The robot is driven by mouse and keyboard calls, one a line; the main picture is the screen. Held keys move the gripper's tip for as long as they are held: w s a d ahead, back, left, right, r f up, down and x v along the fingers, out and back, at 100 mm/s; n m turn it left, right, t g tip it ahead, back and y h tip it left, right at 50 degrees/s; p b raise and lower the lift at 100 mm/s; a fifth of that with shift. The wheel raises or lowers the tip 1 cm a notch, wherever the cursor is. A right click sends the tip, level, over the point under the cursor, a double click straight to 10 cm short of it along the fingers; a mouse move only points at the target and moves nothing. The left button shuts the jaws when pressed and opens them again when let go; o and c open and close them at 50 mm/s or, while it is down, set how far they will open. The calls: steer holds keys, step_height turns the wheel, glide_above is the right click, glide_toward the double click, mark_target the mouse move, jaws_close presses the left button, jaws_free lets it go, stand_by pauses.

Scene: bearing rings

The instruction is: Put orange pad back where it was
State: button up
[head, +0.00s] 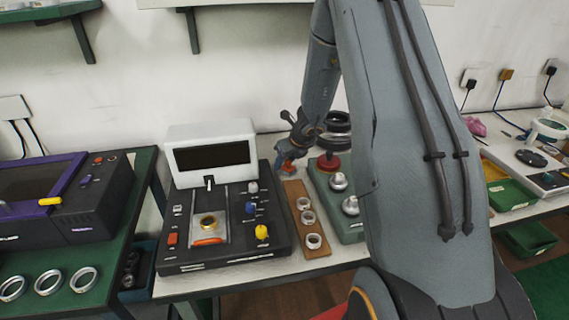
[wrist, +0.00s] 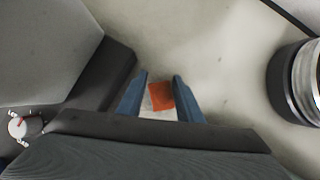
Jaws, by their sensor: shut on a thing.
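My gripper (head: 287,163) is at the back of the table, between the black test machine and the green box. In the wrist view my gripper (wrist: 160,84) has its two blue fingers closed on an orange pad (wrist: 160,96). The pad looks like a small flat square, with a paler patch beside it. In the head view only a little orange shows at the fingers, and the arm partly hides that area. I cannot tell whether the pad touches the table top (wrist: 215,45).
The black machine (head: 275,238) with a white display (head: 212,150) stands left of my gripper. A wooden strip (head: 292,190) with 3 rings lies in front. The green box (head: 323,195) with metal knobs and dark stacked rings (head: 338,125) are to the right.

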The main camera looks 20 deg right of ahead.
steer(key=shift+f, duration=0.1)
steer(key=o, duration=1.1)
steer(key=shift+o, duration=0.2)
